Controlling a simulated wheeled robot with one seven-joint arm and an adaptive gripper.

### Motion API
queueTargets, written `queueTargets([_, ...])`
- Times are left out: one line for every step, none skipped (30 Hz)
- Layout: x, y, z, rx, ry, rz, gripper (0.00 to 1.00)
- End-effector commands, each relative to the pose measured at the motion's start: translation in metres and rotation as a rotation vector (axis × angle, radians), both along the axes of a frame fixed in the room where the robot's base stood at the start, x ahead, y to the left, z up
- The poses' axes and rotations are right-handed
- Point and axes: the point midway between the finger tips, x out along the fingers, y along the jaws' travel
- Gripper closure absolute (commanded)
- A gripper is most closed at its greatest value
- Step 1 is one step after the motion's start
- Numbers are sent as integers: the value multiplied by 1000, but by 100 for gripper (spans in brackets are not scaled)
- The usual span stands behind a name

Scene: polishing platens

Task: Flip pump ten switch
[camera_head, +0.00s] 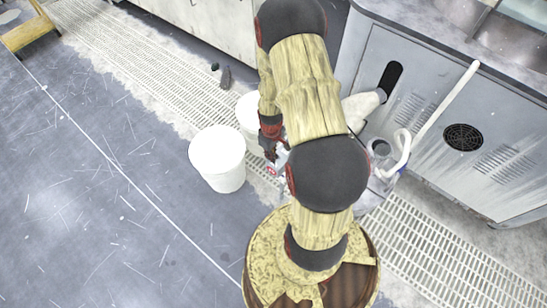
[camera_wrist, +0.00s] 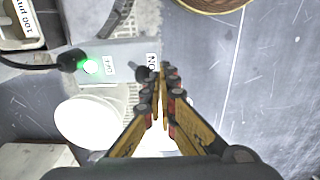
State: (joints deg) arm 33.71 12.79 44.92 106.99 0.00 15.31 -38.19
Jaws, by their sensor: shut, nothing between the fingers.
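In the wrist view a grey switch box (camera_wrist: 120,53) has an OFF label, an ON label and a lit green lamp (camera_wrist: 90,67). A dark round knob (camera_wrist: 143,74), seemingly the switch, shows near the ON label. My gripper (camera_wrist: 161,72) is shut and empty, with its tips just right of the knob at the box's edge. I cannot tell whether they touch. In the head view my gripper (camera_head: 272,152) is low beside the white buckets, and my arm hides most of the box. A partly legible pump label (camera_wrist: 27,12) sits at the wrist view's top left.
Two white buckets stand close by, one in front (camera_head: 217,160) and one behind (camera_head: 248,110). A grey cabinet (camera_head: 440,110) with a hose (camera_head: 445,100) stands on the right. Floor grating (camera_head: 440,255) runs along it. The dark floor at left is clear.

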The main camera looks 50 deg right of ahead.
Motion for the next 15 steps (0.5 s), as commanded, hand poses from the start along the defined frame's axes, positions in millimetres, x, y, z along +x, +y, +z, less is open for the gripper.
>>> queueTargets([0,0,-1,0,0,0,100])
queueTargets([0,0,-2,0,0,0,100])
queueTargets([0,0,-2,0,0,0,100])
queueTargets([0,0,-2,0,0,0,100])
queueTargets([0,0,-3,0,0,0,100])
queueTargets([0,0,-4,0,0,0,100])
queueTargets([0,0,-4,0,0,0,100])
queueTargets([0,0,-4,0,0,0,100])
queueTargets([0,0,-5,0,0,0,100])
queueTargets([0,0,-5,0,0,0,100])
queueTargets([0,0,-6,0,0,0,100])
queueTargets([0,0,-6,0,0,0,100])
queueTargets([0,0,-7,0,0,0,100])
queueTargets([0,0,-7,0,0,0,100])
queueTargets([0,0,-8,0,0,0,100])
